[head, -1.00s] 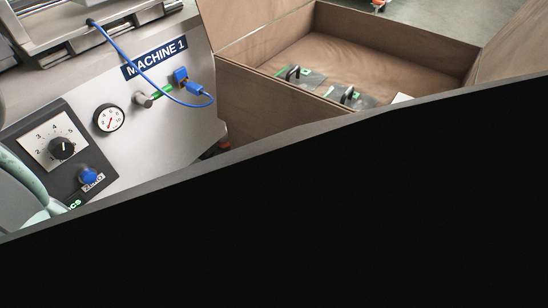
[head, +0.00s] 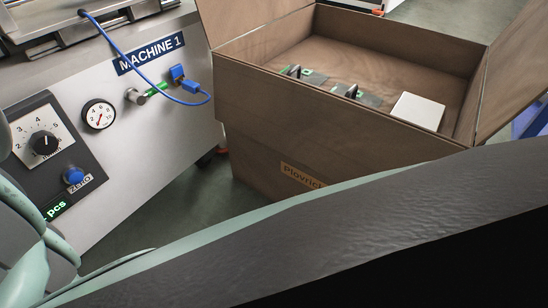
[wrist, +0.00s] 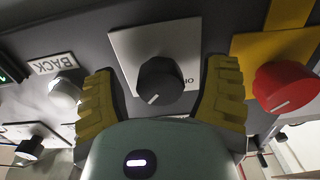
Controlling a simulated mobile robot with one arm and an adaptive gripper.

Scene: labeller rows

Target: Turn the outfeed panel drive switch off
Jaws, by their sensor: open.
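In the wrist view a round black rotary switch (wrist: 160,82) sits on a white square plate (wrist: 125,45) on a dark panel. The knob's pale line points down and slightly left in the picture. My gripper (wrist: 160,88) is open, with one yellow ribbed finger on each side of the knob. Gaps show between the fingers and the knob. The knob's lower side is close to my gripper's body. This panel is not recognisable in the head view.
A red knob (wrist: 286,86) on a yellow plate is just right of my gripper. A pale button (wrist: 65,90) marked BACK and another black knob (wrist: 30,147) are left. The head view shows MACHINE 1 (head: 150,100) and an open brown box (head: 255,120).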

